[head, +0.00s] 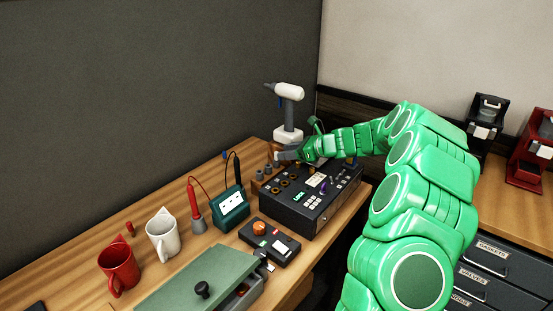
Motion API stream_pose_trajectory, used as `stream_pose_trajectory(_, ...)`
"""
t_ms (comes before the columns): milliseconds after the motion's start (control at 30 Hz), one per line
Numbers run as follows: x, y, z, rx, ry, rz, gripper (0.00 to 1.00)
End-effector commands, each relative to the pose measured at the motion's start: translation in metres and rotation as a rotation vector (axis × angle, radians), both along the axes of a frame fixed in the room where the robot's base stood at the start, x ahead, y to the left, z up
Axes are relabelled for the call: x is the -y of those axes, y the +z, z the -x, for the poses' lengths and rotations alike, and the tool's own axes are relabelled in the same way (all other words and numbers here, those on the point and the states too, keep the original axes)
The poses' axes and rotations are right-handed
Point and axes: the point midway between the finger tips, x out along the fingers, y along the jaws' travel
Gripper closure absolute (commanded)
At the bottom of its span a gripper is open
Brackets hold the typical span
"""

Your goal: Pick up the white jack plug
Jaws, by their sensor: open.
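My gripper (283,156) is at the end of my green arm, over the back left corner of the black control box (311,201). I see nothing clearly held between the fingers.
A white and grey drill-like tool (290,112) stands close behind my gripper. A teal meter (231,208) with red and black probes, a black box with an orange knob (268,240), a green-lidded case (203,282), a white mug (162,235) and a red mug (119,268) fill the bench's left.

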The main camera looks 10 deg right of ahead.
Motion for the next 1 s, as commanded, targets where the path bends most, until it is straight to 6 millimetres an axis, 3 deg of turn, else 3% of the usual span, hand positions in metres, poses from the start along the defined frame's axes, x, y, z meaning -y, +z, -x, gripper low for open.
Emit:
stream_pose_trajectory(200, -0.019, -0.01, -0.011, 0.0, 0.0, 0.001, 0.53)
stream_pose_trajectory(433, -0.02, -0.01, -0.012, 0.0, -0.002, 0.001, 0.53)
stream_pose_trajectory(733, -0.019, -0.01, -0.012, 0.0, -0.002, 0.001, 0.99)
stream_pose_trajectory(1000, -0.019, -0.01, -0.012, 0.0, -0.002, 0.001, 1.0)
